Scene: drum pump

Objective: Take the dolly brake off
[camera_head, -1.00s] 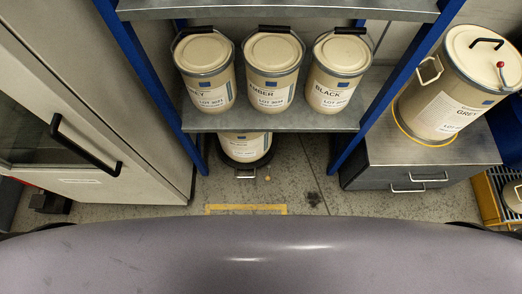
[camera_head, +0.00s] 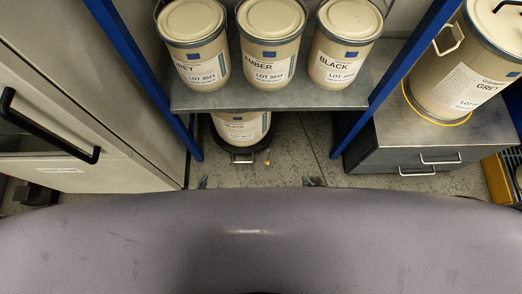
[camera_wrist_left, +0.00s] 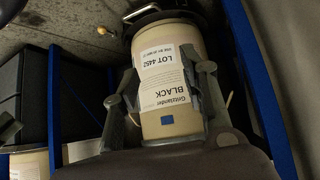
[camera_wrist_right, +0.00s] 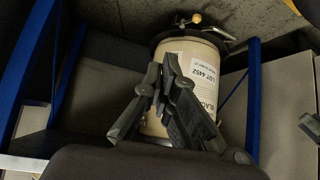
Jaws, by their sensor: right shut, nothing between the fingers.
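A cream drum (camera_head: 241,127) labelled BLACK, LOT 4452 in the left wrist view (camera_wrist_left: 172,75), stands on a round black dolly (camera_head: 262,143) under the shelf. At the dolly's front are a small metal U-shaped bar (camera_head: 243,158) and a tan knob (camera_head: 267,158); which is the brake I cannot tell. My right gripper (camera_wrist_right: 160,70) is shut and empty, apart from the bar and knob.
The shelf (camera_head: 270,98) above holds three cream drums, with blue posts (camera_head: 395,75) at its sides. A grey cabinet (camera_head: 90,110) stands left. A drawer unit (camera_head: 430,140) with a drum on it stands right. Bare floor (camera_head: 295,145) shows beside the dolly.

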